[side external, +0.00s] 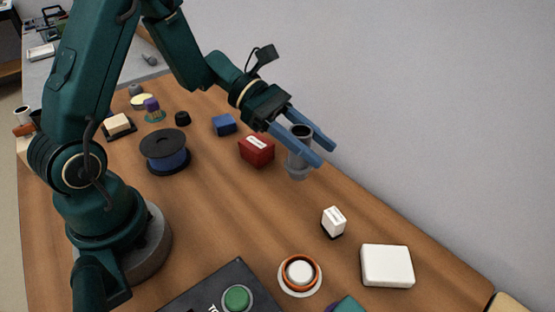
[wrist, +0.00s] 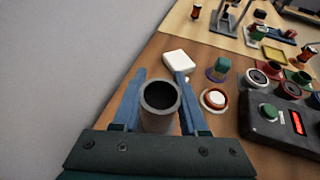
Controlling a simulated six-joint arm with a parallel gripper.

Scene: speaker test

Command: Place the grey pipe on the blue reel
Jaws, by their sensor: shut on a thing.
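The grey pipe (side external: 299,160) is a short hollow tube with a wider foot, held upright between the blue fingers of my gripper (side external: 311,145). In the wrist view the open top of the pipe (wrist: 160,97) faces the camera, between the fingertips of my gripper (wrist: 160,88). The pipe is over the right part of the table; I cannot tell for sure whether its foot clears the wood. The blue reel (side external: 165,154), with black flanges and a blue winding, lies flat on the table to the left, with nothing on its top. The reel is not in the wrist view.
A red box (side external: 257,151) and a blue block (side external: 223,124) stand between pipe and reel. A small white box (side external: 334,221), a white block (side external: 387,265), an orange-ringed button (side external: 300,272) and a dark control box (side external: 222,291) are nearer the front. Bare wood lies in front of the reel.

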